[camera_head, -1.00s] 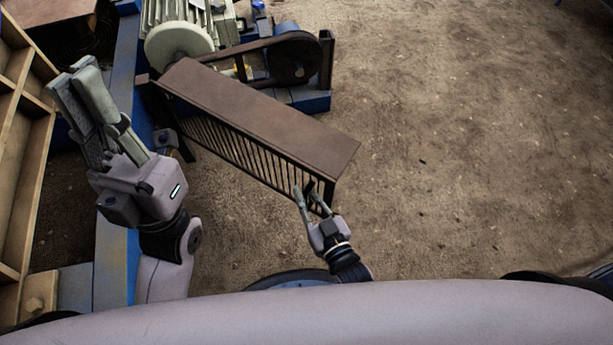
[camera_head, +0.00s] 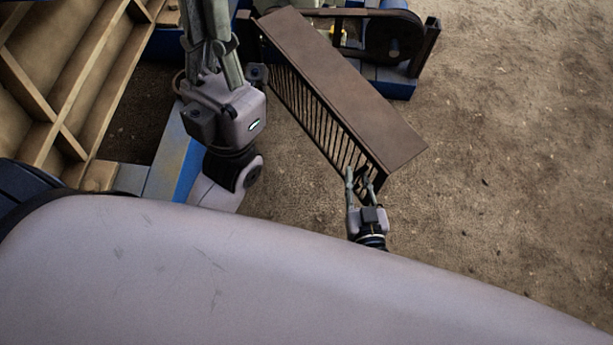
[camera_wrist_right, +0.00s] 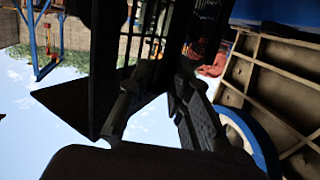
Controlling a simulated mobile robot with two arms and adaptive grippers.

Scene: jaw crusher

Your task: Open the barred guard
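The barred guard (camera_head: 345,85) is a long brown cover with a row of dark vertical bars along its left side. It stands swung out at an angle from the blue machine frame (camera_head: 180,150). My right gripper (camera_head: 360,176) is at the guard's near free end, fingers apart, at the barred edge. In the right wrist view the two fingers (camera_wrist_right: 165,80) are apart in front of the dark guard (camera_wrist_right: 105,60); contact is unclear. My left gripper (camera_head: 208,35) is open and empty, left of the guard, with its fingertips cut off at the top edge.
A belt drive with a dark pulley (camera_head: 393,38) is behind the guard. A ribbed tan metal structure (camera_head: 60,75) stands at the left. Open dirt ground (camera_head: 520,150) lies to the right of the guard.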

